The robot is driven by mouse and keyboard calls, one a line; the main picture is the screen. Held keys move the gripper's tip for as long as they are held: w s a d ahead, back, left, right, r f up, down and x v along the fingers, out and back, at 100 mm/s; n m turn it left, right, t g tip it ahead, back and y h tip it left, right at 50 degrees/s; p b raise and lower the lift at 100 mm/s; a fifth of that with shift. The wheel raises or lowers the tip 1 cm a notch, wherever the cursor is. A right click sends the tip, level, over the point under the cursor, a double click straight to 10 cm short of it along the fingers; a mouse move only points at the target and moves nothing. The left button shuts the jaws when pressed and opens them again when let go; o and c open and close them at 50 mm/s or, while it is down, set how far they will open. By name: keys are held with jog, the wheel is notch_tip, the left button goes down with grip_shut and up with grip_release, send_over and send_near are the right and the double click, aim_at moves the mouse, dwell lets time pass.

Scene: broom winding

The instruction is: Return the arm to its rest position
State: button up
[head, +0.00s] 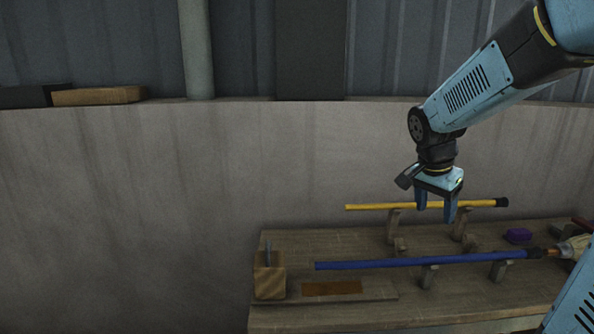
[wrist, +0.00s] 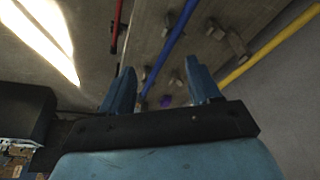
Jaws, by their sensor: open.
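My gripper (head: 436,207) is open and empty. It hangs from my blue arm above the workbench, fingers pointing down. In the head view it overlaps the yellow pole (head: 370,206), which rests on wooden supports at the back of the bench. A blue pole (head: 400,263) lies on supports nearer the front. In the wrist view, my gripper (wrist: 160,92) shows its two fingers apart with nothing between them but background. The blue pole (wrist: 170,45) runs beyond the fingers, and the yellow pole (wrist: 265,50) lies to the right.
The workbench (head: 340,240) carries a wooden block (head: 269,275), an orange-brown plate (head: 332,288) and a purple block (head: 517,235). A pale tool-like object (head: 573,248) is at the blue pole's right end. A red pole (wrist: 116,25) shows in the wrist view. A concrete wall (head: 150,200) stands behind.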

jog(key=s+a+r+n+t+y, duration=0.1)
jog(key=s+a+n, duration=0.3)
jog(key=s, duration=0.4)
jog(key=s+a+r+n+t+y, duration=0.2)
jog(key=s+a+r+n, duration=0.1)
jog(key=s+n, duration=0.4)
jog(key=shift+s+a+r, duration=0.35)
jog(key=shift+s+r, duration=0.15)
jog(key=shift+s, duration=0.4)
